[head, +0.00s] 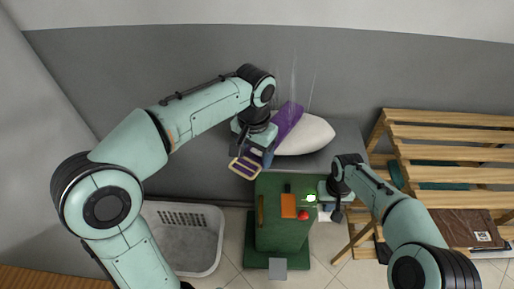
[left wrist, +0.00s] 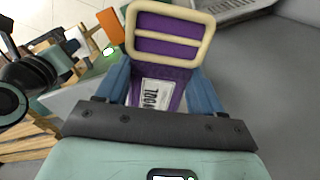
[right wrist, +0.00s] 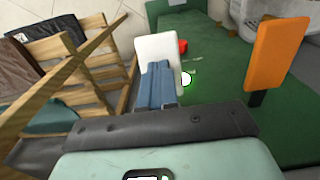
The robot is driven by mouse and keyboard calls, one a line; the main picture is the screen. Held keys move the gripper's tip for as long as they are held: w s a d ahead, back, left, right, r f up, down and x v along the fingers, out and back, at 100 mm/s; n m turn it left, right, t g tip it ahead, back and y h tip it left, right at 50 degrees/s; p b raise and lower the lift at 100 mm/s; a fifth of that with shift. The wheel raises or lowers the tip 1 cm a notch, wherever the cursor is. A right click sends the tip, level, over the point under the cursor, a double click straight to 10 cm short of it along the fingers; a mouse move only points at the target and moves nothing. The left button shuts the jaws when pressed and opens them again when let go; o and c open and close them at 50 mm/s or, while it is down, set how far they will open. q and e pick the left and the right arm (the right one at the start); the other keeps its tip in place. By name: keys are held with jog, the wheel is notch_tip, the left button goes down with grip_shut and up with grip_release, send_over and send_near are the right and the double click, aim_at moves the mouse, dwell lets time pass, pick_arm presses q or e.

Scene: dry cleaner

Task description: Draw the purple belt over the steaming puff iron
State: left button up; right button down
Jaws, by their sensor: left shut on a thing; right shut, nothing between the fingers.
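The purple belt (head: 289,117) lies across the white puff iron (head: 311,135), with its far end behind the iron's top edge. Thin pale streaks of steam rise above the iron. The belt's cream-framed buckle (head: 244,168) hangs toward the front; it also shows in the left wrist view (left wrist: 170,14). My left gripper (head: 264,158) is shut on the belt just behind the buckle, at the iron's left end. A white printed label (left wrist: 155,93) shows on the belt between its fingers. My right gripper (head: 322,190) is shut and empty beside the green control box.
The green box (head: 282,234) carries an orange lever (head: 288,205), a red knob (head: 304,215) and a lit green light (head: 311,198). A white plate (right wrist: 158,50) is close to my right fingertips. A grey laundry basket (head: 182,240) stands left; a wooden slatted rack (head: 450,134) stands right.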

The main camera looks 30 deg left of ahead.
pick_arm(q)
jog(key=shift+s+f, duration=0.1)
jog(key=shift+s, duration=0.6)
jog(key=shift+w+r, duration=0.1)
jog(key=shift+r, duration=2.45)
pick_arm(e)
notch_tip(320, 180, up, 7)
